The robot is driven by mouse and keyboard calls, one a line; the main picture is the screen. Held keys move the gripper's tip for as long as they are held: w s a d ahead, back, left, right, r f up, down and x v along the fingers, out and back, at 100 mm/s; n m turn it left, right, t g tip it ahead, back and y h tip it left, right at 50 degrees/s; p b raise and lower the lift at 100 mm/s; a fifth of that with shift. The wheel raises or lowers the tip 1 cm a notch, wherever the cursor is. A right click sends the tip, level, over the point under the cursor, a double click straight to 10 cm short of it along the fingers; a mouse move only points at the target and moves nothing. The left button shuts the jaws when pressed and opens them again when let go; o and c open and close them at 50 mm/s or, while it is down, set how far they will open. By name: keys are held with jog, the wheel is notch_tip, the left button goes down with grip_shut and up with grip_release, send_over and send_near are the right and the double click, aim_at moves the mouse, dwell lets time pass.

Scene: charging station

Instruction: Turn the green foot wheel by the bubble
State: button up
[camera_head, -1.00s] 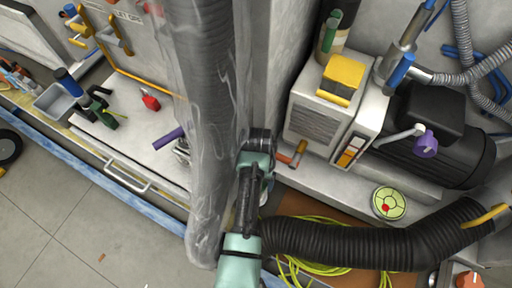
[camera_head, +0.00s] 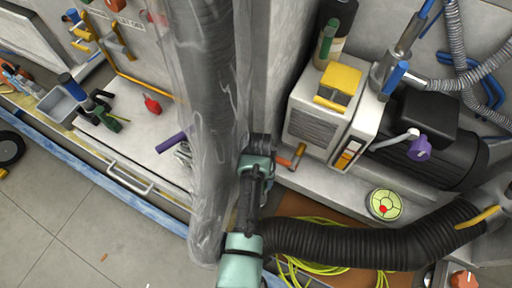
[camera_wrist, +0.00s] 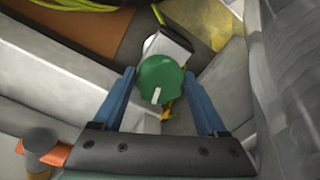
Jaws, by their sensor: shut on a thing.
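The green foot wheel (camera_wrist: 161,72) is a round ribbed knob with a white mark on its gripper-facing side. In the wrist view it sits between the two blue fingers of my gripper (camera_wrist: 160,86), which is shut on it. A pale block lies just behind the wheel. The bubble (camera_head: 384,204) is a round yellow-green dial on the ledge at the right of the head view, with a red spot near its lower edge. In the head view the wheel and my fingers cannot be made out, with a plastic-wrapped hose and my arm in front.
The plastic-wrapped hose (camera_head: 209,130) hangs close to my arm. A black corrugated hose (camera_head: 350,246) crosses the lower right, over yellow cable (camera_head: 307,269). A white box (camera_head: 314,112) and a dark motor (camera_head: 425,150) stand behind. Open floor (camera_head: 70,225) is at lower left.

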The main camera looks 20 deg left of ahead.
jog(key=n+p, duration=0.1)
jog(key=n, duration=0.2)
jog(key=shift+w+r+n+p, duration=0.15)
jog(key=shift+r+n+p, duration=0.05)
jog(key=shift+n+p, duration=0.2)
jog(key=n+p, duration=0.1)
jog(key=n, duration=0.2)
jog(key=shift+d+n, duration=0.1)
jog(key=shift+n, duration=0.2)
jog(key=n, duration=0.3)
jog(key=n+p, duration=0.1)
jog(key=n, duration=0.2)
jog(key=shift+w+f, duration=0.1)
jog(key=shift+w, duration=0.1)
jog(key=n+p, duration=0.1)
jog(key=n, duration=0.3)
jog(key=shift+w, duration=0.1)
jog(key=n, duration=0.3)
jog(key=shift+n, duration=0.3)
jog(key=n, duration=0.5)
jog(key=shift+w+a+n+p, duration=0.1)
jog(key=shift+a+n+p, duration=0.1)
jog(key=shift+n+p, duration=0.15)
jog(key=shift+f, duration=0.1)
jog(key=o, duration=1.3)
